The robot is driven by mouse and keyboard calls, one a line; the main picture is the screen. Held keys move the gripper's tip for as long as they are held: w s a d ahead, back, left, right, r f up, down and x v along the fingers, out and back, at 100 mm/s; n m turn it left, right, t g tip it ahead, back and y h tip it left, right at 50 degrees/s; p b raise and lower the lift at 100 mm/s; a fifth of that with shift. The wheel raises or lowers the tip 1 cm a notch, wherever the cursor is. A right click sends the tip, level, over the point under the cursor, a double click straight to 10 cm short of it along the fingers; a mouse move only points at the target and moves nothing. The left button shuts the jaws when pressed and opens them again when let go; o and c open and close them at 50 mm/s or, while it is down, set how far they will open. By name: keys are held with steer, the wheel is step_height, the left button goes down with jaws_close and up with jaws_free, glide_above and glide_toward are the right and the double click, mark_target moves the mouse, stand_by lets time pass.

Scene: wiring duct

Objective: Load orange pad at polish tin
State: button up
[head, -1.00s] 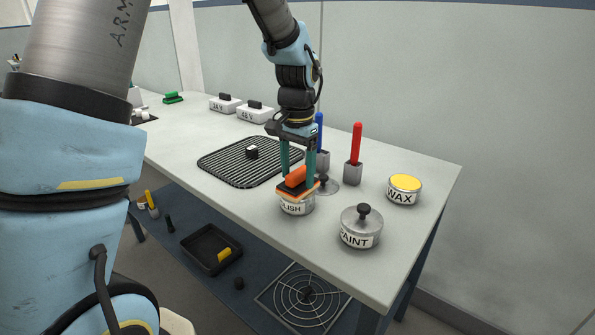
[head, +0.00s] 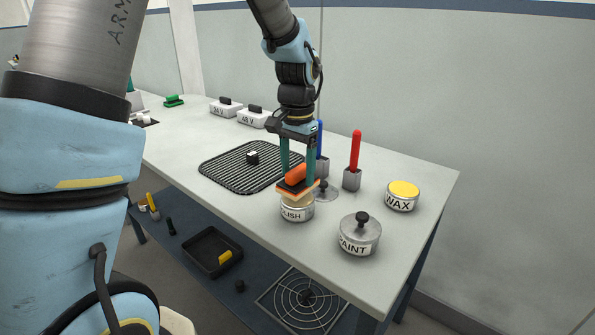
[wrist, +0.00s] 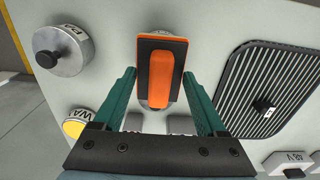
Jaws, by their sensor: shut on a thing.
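The orange pad (head: 298,174) has an orange handle on a dark plate with an orange edge and a pale tan underside. My gripper (head: 298,166) is shut on its handle and points down. The pad is directly over the polish tin (head: 297,213), a pale round tin labelled "LISH" in what shows. The tan underside is at the tin's top; I cannot tell whether it touches. In the wrist view the pad (wrist: 161,75) lies between the fingers and hides most of the tin.
A grey lid (head: 326,192) lies just behind the tin. The paint tin (head: 360,236) with knobbed lid and the wax tin (head: 402,197) stand to the right. Red (head: 355,152) and blue (head: 320,139) handles stand in holders close behind. A ribbed black mat (head: 225,173) lies left.

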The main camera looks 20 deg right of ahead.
mark_target(298, 169)
steer(key=shift+r+p, duration=1.55)
steer(key=shift+r, duration=0.6)
steer(key=shift+s+f, duration=0.1)
